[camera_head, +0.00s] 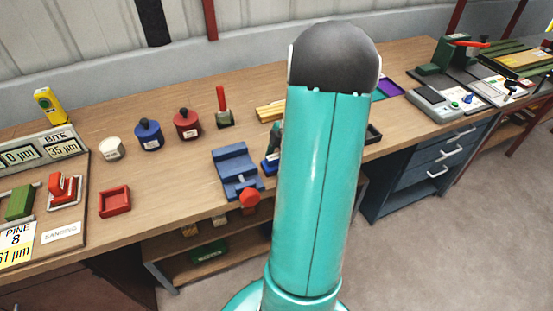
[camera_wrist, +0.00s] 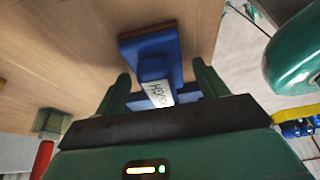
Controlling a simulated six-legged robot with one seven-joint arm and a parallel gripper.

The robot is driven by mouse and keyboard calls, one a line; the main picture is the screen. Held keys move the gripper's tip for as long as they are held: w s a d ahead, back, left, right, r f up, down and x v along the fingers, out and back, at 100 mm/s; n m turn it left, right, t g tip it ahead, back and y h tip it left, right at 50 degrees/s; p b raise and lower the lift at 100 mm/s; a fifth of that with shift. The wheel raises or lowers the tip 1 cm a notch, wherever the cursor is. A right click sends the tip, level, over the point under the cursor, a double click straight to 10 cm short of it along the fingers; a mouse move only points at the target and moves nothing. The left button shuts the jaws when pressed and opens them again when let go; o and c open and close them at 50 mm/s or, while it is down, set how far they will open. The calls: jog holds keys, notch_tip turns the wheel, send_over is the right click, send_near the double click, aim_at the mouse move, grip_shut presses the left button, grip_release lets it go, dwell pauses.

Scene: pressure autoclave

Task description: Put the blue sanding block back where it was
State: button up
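The blue sanding block (camera_head: 270,164) shows partly in the head view, just right of the blue vise (camera_head: 237,166), with my arm covering the rest. In the wrist view the block (camera_wrist: 152,48) has a flat base with a brown edge, a narrower grip and a white label. My gripper (camera_wrist: 160,72) points at it, with one dark green finger on each side of the grip. Whether the fingers press on it is unclear. In the head view only a sliver of my gripper (camera_head: 277,134) shows above the block. Any gap between block and bench is hidden.
A green tool with a red handle (camera_head: 224,110), red and blue knobbed pots (camera_head: 187,124) and a red tray (camera_head: 115,201) stand left on the bench. A dark tray (camera_head: 374,133) is right of my arm. Bare wood lies behind the vise.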

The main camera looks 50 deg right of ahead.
jog(key=v, duration=1.2)
jog(key=w+a+r+m+h, duration=0.2)
jog(key=w+a+r, duration=0.15)
jog(key=a, duration=0.65)
jog(key=w+a+r+m+h, duration=0.1)
jog(key=w+a+r+m, duration=0.3)
jog(key=a, duration=0.7)
jog(key=s+a+r+m+t, duration=0.1)
jog(key=s+a+m, duration=0.2)
jog(key=a, duration=0.6)
jog(key=s+a+r+m+t, duration=0.1)
jog(key=s+a+m+t, duration=0.1)
jog(key=s+a, duration=0.3)
jog(key=a, duration=0.4)
jog(key=shift+a+r+m+h, duration=0.4)
jog(key=shift+s, duration=0.1)
